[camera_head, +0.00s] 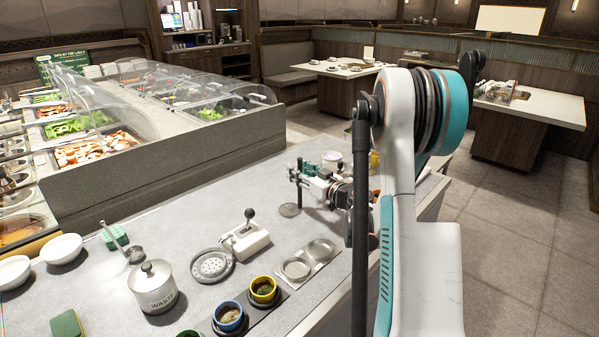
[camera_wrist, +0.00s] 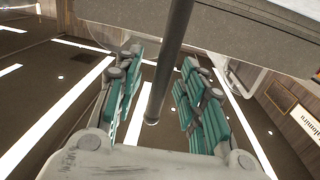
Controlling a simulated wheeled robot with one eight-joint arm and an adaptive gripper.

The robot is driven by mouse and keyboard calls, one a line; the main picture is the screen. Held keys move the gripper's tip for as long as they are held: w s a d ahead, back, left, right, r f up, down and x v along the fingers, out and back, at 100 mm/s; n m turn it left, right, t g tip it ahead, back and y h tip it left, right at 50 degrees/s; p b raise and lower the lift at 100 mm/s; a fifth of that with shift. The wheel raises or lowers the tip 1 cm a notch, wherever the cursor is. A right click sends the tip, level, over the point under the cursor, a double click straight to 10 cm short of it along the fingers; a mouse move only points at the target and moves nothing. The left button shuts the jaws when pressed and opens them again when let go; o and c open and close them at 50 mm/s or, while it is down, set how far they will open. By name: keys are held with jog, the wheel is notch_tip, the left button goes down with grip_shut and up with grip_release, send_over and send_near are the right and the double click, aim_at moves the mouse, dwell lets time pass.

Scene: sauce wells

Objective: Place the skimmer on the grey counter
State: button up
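The skimmer (camera_head: 289,210) shows in the head view as a small dark round disc, lying flat at or just above the grey counter (camera_head: 190,205), with its thin handle rising upright. My gripper (camera_head: 300,176) is at the handle, over the middle of the counter. In the wrist view the handle (camera_wrist: 171,50) runs down between the two teal-padded fingers of my gripper (camera_wrist: 160,70). A gap shows on both sides of the handle, so the fingers look open around it. Whether the disc touches the counter is hard to tell.
A white dispenser with a black knob (camera_head: 245,238), a grey perforated disc (camera_head: 211,265), a metal tray with round wells (camera_head: 310,258), yellow (camera_head: 264,290) and blue (camera_head: 228,316) sauce cups and a waste pot (camera_head: 153,287) stand nearer. A glass-covered food bar (camera_head: 150,110) lies behind.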

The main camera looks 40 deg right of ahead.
jog(key=shift+r, duration=0.25)
jog(key=s+p, duration=0.2)
jog(key=s, duration=1)
jog(key=shift+d+p, duration=0.35)
jog(key=shift+p, duration=0.05)
jog(key=shift+f, duration=0.1)
